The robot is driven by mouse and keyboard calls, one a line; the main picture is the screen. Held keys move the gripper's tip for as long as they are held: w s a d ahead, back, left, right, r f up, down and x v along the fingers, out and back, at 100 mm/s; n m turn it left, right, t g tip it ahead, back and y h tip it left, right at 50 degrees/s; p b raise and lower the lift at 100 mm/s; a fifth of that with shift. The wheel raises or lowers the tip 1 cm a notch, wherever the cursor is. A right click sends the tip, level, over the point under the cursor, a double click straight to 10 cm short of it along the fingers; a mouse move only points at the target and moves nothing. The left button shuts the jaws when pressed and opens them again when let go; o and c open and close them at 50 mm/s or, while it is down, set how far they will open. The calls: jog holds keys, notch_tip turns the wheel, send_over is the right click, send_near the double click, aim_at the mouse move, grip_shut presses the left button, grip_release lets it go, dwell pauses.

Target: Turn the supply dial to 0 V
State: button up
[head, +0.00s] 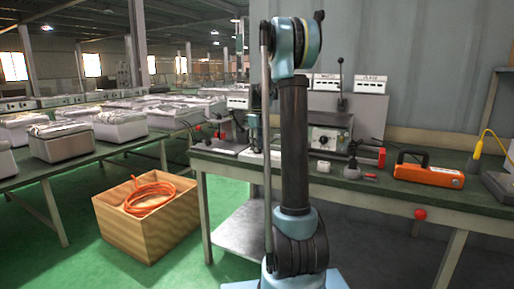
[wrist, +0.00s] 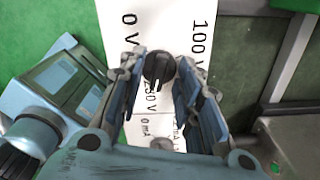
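In the wrist view the supply dial (wrist: 157,70) is a round black knob on a white panel (wrist: 171,28). The panel is printed 0 V at upper left, 100 V at upper right and 250 V just below the knob. A pale mark on the knob's lower part points toward the 250 V print. My gripper (wrist: 160,66) is open, with one finger on each side of the knob. Narrow gaps seem to show between fingers and knob; contact is hard to judge. In the head view my arm hides my gripper, and I cannot pick out the dial for certain.
In the head view a workbench (head: 355,188) carries a grey instrument box (head: 325,138) and an orange device (head: 428,172). A wooden crate (head: 148,238) with an orange hose (head: 150,196) stands on the green floor. Another bench with several covered boxes is at left.

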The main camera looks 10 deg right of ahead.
jog(key=shift+c, duration=0.6)
grip_shut()
jog(key=shift+n, duration=0.3)
